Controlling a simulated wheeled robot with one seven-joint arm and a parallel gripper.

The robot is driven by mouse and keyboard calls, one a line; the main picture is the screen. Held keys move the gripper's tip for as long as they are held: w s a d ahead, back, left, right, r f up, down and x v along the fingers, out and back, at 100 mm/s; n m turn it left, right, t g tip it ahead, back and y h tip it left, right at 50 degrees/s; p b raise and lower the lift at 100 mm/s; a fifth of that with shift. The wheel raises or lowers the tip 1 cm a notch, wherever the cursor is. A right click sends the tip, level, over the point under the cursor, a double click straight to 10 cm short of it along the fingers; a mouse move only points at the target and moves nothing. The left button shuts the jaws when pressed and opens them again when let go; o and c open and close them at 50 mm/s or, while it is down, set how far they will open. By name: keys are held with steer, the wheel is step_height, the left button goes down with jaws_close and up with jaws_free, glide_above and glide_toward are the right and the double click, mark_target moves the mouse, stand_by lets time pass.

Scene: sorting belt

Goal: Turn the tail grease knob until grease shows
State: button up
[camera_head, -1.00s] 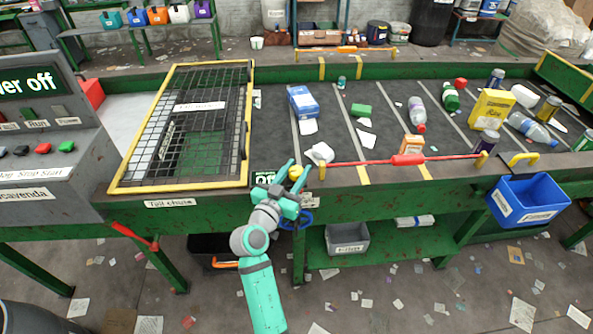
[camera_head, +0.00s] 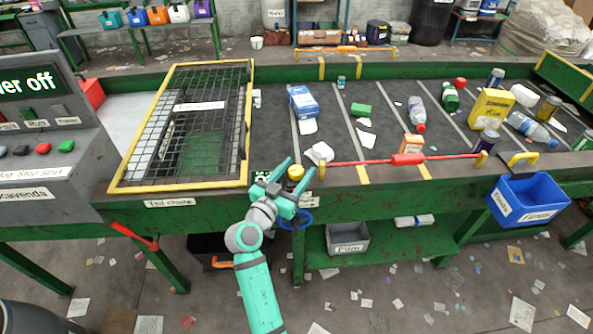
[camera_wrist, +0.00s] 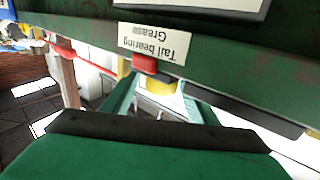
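The tail grease point is at the belt's near edge, marked by a white label reading "Tail bearing Grease" (camera_wrist: 157,42), upside down in the wrist view. Beside the label are a red block (camera_wrist: 145,64) and a yellow round part (camera_wrist: 160,85), which looks like the knob. The yellow part also shows in the head view (camera_head: 295,172). My gripper (camera_head: 297,181) has its teal fingers spread, one on each side of the yellow part. In the wrist view the fingers (camera_wrist: 160,98) are apart, with gaps visible. I cannot tell whether either finger touches it. No grease is visible.
A blue handwheel (camera_head: 298,219) sits just below my gripper. A yellow-framed mesh guard (camera_head: 180,187) lies to the left. A red bar (camera_head: 408,159) runs along the belt edge to the right. Mixed waste lies on the belt. The left panel (camera_head: 35,85) reads "power off".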

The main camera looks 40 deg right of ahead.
steer(key=v, duration=1)
steer(key=shift+s+a, duration=0.25)
steer(key=shift+a, duration=0.1)
steer(key=shift+w, duration=0.1)
